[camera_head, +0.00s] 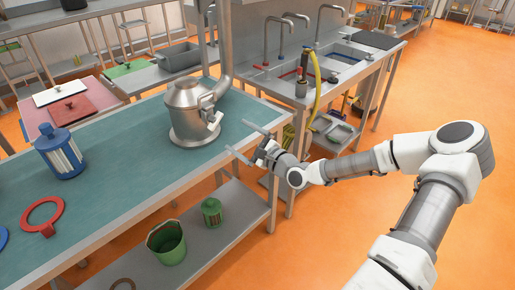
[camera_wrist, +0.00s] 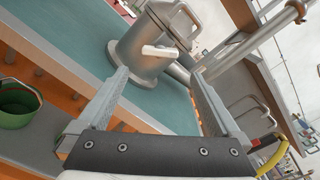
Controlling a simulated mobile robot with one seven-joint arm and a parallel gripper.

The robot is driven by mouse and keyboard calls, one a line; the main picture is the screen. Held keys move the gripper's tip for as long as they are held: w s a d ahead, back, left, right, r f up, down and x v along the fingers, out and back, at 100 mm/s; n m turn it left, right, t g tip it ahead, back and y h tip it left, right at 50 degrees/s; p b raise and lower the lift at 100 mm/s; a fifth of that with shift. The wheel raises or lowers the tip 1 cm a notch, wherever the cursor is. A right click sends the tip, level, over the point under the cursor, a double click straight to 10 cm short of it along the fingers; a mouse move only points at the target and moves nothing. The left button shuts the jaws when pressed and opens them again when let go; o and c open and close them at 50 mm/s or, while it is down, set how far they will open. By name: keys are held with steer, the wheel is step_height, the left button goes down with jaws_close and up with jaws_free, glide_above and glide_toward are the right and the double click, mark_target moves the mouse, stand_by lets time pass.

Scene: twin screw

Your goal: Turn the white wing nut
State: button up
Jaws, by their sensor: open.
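The white wing nut (camera_wrist: 160,51) sticks out from the side of a grey metal pot (camera_wrist: 135,45) in the wrist view. In the head view the pot (camera_head: 190,115) stands upright on the teal tabletop, and the wing nut (camera_head: 214,119) faces right, towards my gripper (camera_head: 238,137). My gripper is open and empty, just off the table's right edge, apart from the pot. In the wrist view the wing nut lies ahead of the two fingers (camera_wrist: 158,74), between their lines. Nothing hides it.
A lower shelf holds a green bucket (camera_head: 167,243) and a green canister (camera_head: 212,212). A sink counter (camera_head: 340,62) with a yellow hose (camera_head: 315,75) stands behind my gripper.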

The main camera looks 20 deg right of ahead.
steer(key=v, duration=0.7)
steer(key=shift+s, duration=0.1)
steer(key=m+b, duration=1.6)
steer(key=m, duration=2)
glide_toward(218, 123)
steer(key=x, duration=0.8)
steer(key=shift+w+a+r, duration=0.1)
steer(key=shift+w+a, duration=0.15)
steer(key=shift+w, duration=0.1)
